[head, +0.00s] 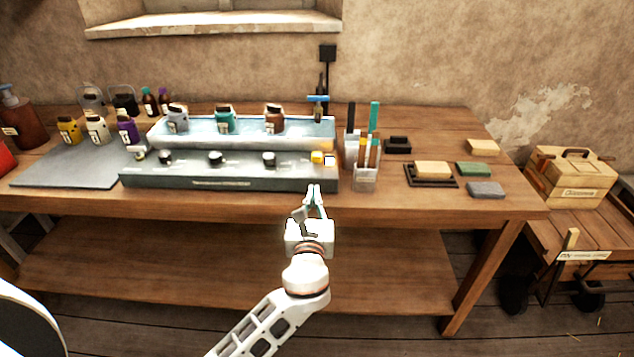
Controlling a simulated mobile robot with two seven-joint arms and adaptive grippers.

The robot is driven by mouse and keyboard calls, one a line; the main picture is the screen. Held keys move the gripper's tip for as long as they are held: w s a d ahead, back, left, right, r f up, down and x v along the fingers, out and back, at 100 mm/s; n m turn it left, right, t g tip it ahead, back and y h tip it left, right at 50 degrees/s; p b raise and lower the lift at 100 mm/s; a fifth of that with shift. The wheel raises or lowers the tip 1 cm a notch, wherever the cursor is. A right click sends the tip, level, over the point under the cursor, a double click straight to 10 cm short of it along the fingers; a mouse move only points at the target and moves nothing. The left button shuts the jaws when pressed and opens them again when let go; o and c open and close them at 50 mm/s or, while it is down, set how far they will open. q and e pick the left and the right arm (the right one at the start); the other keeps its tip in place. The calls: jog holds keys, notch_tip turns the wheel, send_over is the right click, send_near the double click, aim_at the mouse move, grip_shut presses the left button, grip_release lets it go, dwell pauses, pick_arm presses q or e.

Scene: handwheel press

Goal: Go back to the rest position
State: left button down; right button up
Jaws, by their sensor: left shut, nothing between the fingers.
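My left gripper (315,190) reaches up from the bottom of the head view, its fingertips together and empty. It is at the front edge of the wooden workbench (420,208), just in front of the right end of a long grey device (230,183) with black knobs. A small yellow block (317,157) sits at that device's right end, a little beyond the fingertips. The gripper looks apart from both, though the depth is hard to judge. My right gripper is not in the view.
Several bottles stand on and left of the device, some near a grey mat (70,168). A clear holder with brushes (365,178) stands right of it, then sponge-like blocks (433,169). A wooden box (570,180) rests on a low cart at the right. The floor in front is clear.

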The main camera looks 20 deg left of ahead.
pick_arm(q)
jog(key=s+f+n+g+h, duration=0.2)
jog(key=s+f+n, duration=0.4)
jog(key=f, duration=0.3)
jog(key=s+f+n+g+h, duration=0.25)
jog(key=s+f+n, duration=0.3)
jog(key=f, duration=0.35)
jog(key=s+f+n+g+h, duration=0.1)
jog(key=s+f+n, duration=0.3)
jog(key=s+n, duration=0.4)
jog(key=s+f+n+g+h, duration=0.1)
jog(key=s+f+n, duration=0.3)
jog(key=s+n, duration=0.5)
jog(key=shift+s+d+f+h, duration=0.3)
jog(key=shift+d+h, duration=0.05)
jog(key=shift+h, duration=0.3)
